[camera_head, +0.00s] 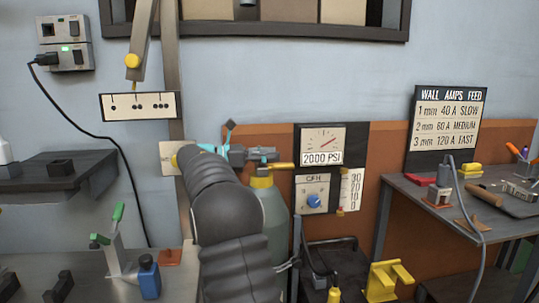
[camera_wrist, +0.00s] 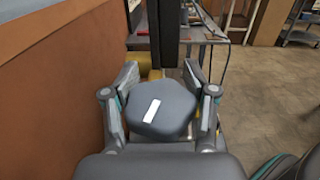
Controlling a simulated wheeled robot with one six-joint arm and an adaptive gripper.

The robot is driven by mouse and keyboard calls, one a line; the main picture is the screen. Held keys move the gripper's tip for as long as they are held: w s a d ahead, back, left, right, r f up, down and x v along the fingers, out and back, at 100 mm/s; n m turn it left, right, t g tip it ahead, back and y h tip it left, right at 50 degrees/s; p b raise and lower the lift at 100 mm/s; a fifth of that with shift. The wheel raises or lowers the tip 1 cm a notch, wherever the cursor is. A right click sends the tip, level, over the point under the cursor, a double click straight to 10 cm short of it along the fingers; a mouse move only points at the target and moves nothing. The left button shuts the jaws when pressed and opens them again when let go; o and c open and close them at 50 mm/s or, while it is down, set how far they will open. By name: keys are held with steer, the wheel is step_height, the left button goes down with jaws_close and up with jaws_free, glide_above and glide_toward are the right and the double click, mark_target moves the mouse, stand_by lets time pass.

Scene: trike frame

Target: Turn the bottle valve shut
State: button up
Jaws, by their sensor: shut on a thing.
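The gas bottle (camera_head: 274,212) is grey-green with a yellow collar and stands upright behind my arm, which hides much of it. My gripper (camera_head: 264,154) is at the top of the bottle, just above the collar. In the wrist view, the bottle valve (camera_wrist: 172,112) is a dark grey, many-sided knob with a white stripe that lies tilted. The two fingers of my gripper (camera_wrist: 161,98) are on opposite sides of the knob and shut on it. In the head view, I cannot make out the knob behind the gripper.
A gauge panel (camera_head: 321,145) reading 2000 PSI and a flow panel with a blue knob (camera_head: 313,201) are right of the bottle. A dark cart (camera_head: 331,257) stands below them. A bench with a green-handled clamp (camera_head: 118,213) is at left, a tool shelf (camera_head: 440,208) at right.

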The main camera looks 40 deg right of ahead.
steer(key=shift+w+r, duration=0.15)
steer(key=shift+r, duration=0.05)
steer(key=o, duration=1)
steer(key=shift+a, duration=0.1)
steer(key=shift+f, duration=0.1)
step_height(320, 180, up, 10)
